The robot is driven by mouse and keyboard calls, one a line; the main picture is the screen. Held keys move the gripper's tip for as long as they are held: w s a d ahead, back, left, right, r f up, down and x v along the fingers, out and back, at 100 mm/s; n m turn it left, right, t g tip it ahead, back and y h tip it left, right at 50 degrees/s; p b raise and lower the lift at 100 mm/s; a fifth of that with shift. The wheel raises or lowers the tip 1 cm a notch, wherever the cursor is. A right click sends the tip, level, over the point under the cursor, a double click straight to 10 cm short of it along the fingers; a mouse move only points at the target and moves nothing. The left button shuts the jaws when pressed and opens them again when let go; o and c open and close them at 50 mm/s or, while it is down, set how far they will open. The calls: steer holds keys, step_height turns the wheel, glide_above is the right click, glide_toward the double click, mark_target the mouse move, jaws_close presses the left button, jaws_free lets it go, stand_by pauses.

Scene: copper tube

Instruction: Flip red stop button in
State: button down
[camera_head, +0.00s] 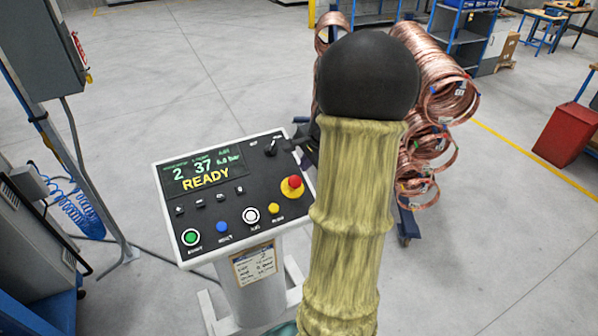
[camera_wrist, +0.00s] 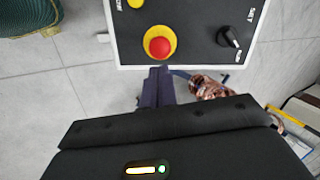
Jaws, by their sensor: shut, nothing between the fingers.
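The red stop button (camera_head: 293,183) sits on a round yellow base at the right side of the sloped control panel (camera_head: 228,208). In the wrist view the red button (camera_wrist: 160,47) is near the panel's edge and is seen from above. Whether it is pushed in or out I cannot tell. My gripper's shut fingertips (camera_wrist: 160,72) point at the button from just outside the panel edge, with nothing between them. They look apart from the button. In the head view my gripper (camera_head: 300,141) shows only in part at the panel's upper right corner, mostly hidden by my arm.
The panel has a screen (camera_head: 205,172) reading READY, a black rotary knob (camera_head: 271,147), a yellow button (camera_head: 273,208), a white button (camera_head: 251,215), a blue button (camera_head: 222,227) and a green button (camera_head: 191,237). Copper coils (camera_head: 445,95) hang on a rack behind my arm.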

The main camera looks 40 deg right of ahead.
mark_target(296, 181)
steer(key=p+x, duration=0.2)
steer(key=x, duration=0.4)
steer(key=shift+w+f, duration=0.15)
steer(key=shift+f, duration=0.25)
steer(key=shift+s+b+x, duration=0.2)
steer(key=shift+b+x, duration=0.75)
steer(key=shift+x, duration=0.1)
steer(key=shift+s+a+f, duration=0.15)
steer(key=shift+a+f, duration=0.05)
steer(key=shift+s, duration=0.1)
steer(key=shift+r+p, duration=0.3)
steer(key=shift+r, duration=0.3)
steer(key=b+v, duration=0.1)
steer(key=v, duration=1.2)
steer(key=shift+d+r+b, duration=0.25)
steer(key=shift+r+b, duration=0.15)
